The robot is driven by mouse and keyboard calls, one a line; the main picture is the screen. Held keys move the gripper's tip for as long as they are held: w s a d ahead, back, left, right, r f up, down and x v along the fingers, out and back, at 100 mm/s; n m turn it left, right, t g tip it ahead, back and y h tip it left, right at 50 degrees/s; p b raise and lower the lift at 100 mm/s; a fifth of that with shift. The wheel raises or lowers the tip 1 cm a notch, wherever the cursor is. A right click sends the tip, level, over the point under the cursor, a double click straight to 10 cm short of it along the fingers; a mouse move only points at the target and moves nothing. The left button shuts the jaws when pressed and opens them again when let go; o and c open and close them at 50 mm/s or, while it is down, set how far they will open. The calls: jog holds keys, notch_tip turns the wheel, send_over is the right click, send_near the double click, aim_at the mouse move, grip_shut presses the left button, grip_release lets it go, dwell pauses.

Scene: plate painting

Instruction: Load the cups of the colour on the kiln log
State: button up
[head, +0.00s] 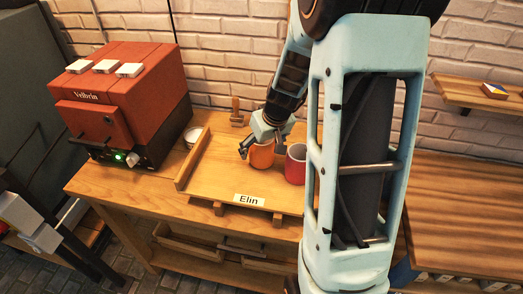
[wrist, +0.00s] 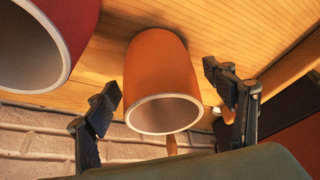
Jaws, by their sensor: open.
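An orange cup (head: 262,158) stands on the wooden tray (head: 215,183) labelled "Elin". A dark red cup (head: 296,166) stands to its right, partly hidden behind my arm. My gripper (head: 264,143) is open, with its fingers at the orange cup's rim. In the wrist view the orange cup (wrist: 160,70) is between the two open fingers, with gaps on both sides. The dark red cup (wrist: 60,25) is at the upper left there. No kiln log can be made out.
A red kiln (head: 125,95) marked "Velbrin", with a lit green light, stands at the bench's left. A round white dish (head: 193,136) sits between kiln and tray. A small wooden item (head: 237,115) is behind the tray. A wall shelf (head: 480,95) is at right.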

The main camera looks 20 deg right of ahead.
jog(key=shift+c, duration=0.6)
jog(key=c, duration=1.2)
jog(key=shift+c, duration=1.3)
jog(key=shift+r, duration=0.1)
